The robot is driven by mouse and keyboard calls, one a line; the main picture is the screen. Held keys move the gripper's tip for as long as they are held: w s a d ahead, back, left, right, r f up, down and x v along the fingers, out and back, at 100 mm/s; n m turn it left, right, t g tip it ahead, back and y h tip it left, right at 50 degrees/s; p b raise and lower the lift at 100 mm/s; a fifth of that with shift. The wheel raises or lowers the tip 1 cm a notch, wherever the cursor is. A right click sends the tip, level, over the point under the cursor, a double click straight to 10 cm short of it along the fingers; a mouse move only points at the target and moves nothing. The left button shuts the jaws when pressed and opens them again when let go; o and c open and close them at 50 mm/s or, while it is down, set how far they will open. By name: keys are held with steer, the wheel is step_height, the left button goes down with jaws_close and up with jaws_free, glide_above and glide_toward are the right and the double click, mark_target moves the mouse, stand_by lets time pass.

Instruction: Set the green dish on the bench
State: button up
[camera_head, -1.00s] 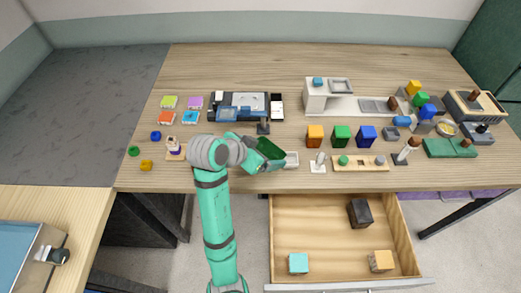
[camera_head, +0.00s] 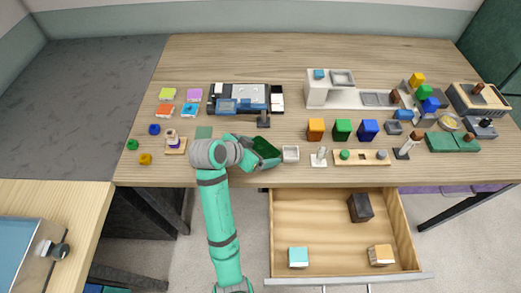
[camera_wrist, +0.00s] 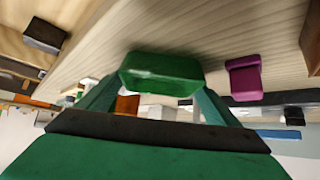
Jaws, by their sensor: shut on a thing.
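The green dish (camera_head: 265,147) is held by my gripper (camera_head: 261,153) over the front middle of the wooden bench (camera_head: 300,55). In the head view its dark green hollow shows, and it looks tilted. In the wrist view the dish (camera_wrist: 160,73) spans the space between the fingers of my gripper (camera_wrist: 160,90), with pale bench wood behind it. My gripper is shut on the dish. I cannot tell whether the dish touches the bench.
A dark post (camera_head: 264,119) stands just behind. Orange (camera_head: 315,129), green (camera_head: 342,130) and blue blocks stand farther right. An open drawer (camera_head: 330,225) lies below the front edge. The bench's back strip is clear.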

steer(key=o, duration=1)
steer(key=shift+f, duration=0.1)
steer(key=shift+o, duration=0.2)
steer(key=shift+a+r, duration=0.15)
steer(key=shift+r, duration=0.2)
steer(key=v, duration=1.1)
steer(key=shift+s+r, duration=0.2)
steer(key=shift+s, duration=0.05)
